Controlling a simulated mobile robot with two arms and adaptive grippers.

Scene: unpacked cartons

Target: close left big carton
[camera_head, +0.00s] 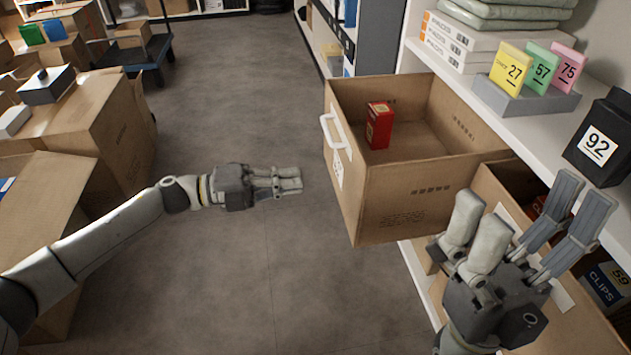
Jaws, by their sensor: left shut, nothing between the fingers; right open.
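The left big carton (410,205) is an open-topped brown cardboard box, standing out from the white shelving like a pulled-out drawer. It has a white handle (334,131) on its left face and a red box (380,125) inside. My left gripper (290,181) is shut and empty, over the floor to the left of the carton and apart from it. My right gripper (527,212) is open and empty, its fingers pointing up, in front of a second brown carton (495,190). It hides part of that carton.
The white shelf (535,125) above holds number cards, a grey tray (525,98) and a black box (602,140) marked 92. Brown cartons (95,130) stand at the left, with a blue cart (140,55) behind. The grey floor (235,110) between is clear.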

